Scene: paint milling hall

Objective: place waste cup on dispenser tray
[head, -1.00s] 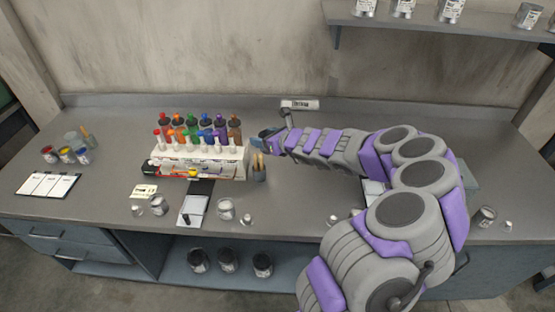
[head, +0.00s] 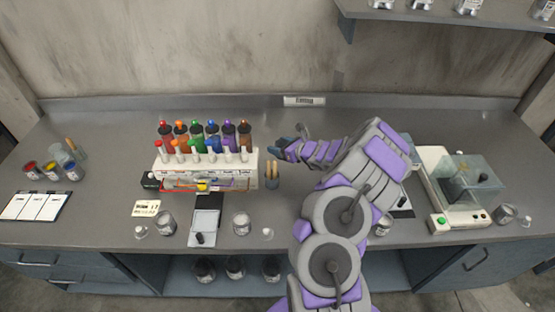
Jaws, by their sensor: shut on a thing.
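My gripper (head: 283,147) is shut, just right of the dispenser rack's upper end and above the counter. What it holds is too small and hidden to make out; I cannot tell whether it is the waste cup. The white dispenser rack (head: 262,158) stands left of centre, with several coloured bottles and a row of white nozzles. A low tray area (head: 203,186) runs along its front with long thin items on it.
A balance with a clear cover (head: 436,190) is at the right. Paint pots and a glass (head: 62,152) are at the left. The counter behind the rack is clear.

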